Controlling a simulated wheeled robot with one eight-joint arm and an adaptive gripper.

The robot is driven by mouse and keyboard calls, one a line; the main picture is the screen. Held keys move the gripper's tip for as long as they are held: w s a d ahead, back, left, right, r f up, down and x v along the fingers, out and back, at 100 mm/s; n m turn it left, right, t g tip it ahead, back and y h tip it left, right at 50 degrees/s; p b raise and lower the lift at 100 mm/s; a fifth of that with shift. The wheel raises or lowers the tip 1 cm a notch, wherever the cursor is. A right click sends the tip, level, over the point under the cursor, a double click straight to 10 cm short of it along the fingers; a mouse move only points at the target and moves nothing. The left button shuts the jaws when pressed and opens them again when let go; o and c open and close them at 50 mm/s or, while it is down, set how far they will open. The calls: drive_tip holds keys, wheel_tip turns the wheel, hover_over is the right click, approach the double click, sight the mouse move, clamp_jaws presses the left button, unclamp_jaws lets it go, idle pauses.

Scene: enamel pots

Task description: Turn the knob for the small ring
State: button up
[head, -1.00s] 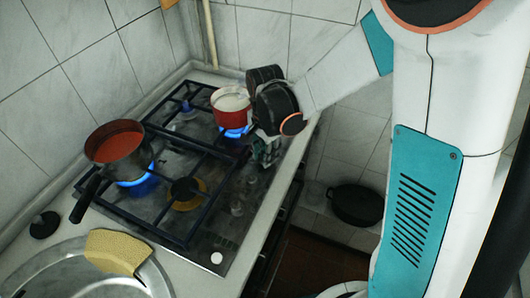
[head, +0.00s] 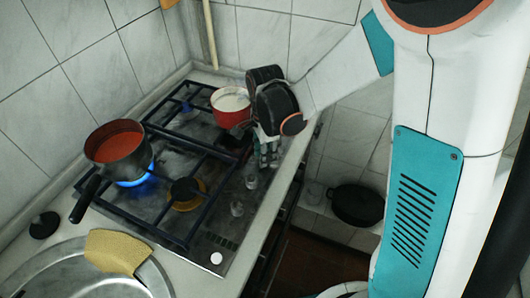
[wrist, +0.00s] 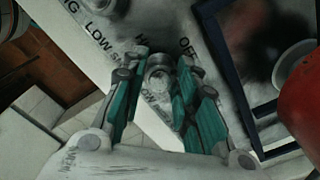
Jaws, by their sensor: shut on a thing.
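My gripper (head: 268,160) is at the right edge of the hob, beside the red pot. In the wrist view my gripper (wrist: 162,64) has its teal fingers closed on either side of a grey knob (wrist: 158,82). Printed marks reading OFF and LOW surround the knob on the panel. In the head view my gripper hides this knob. The red pot (head: 231,115) with white liquid stands on the back right ring, and no flame shows under it. Its red side (wrist: 302,103) also shows in the wrist view. I cannot tell which ring is the small one.
A dark pan (head: 124,163) of red liquid stands over a blue flame (head: 133,182), handle toward the front. Other knobs (head: 251,182) line the hob's right side. A black pot (head: 357,205) sits low at right.

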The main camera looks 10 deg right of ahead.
drive_tip(key=o, duration=1.1)
drive_tip(key=shift+r, duration=0.1)
wheel_tip(320, 180, up, 12)
drive_tip(key=shift+f, duration=0.1)
drive_tip(key=s+d+r+n+t, duration=0.2)
drive_tip(key=s+d+n, duration=0.1)
drive_tip(key=s+n, duration=0.2)
drive_tip(key=s+d+r+n+t, duration=0.2)
drive_tip(key=s+d+n, duration=0.2)
drive_tip(key=s+n, duration=0.1)
drive_tip(key=s+d+r+n+t, duration=0.1)
drive_tip(key=s+d+n+t, duration=0.2)
drive_tip(key=s+n, duration=0.2)
drive_tip(key=shift+s+d+r+n, duration=0.25)
drive_tip(key=shift+r+n, duration=0.15)
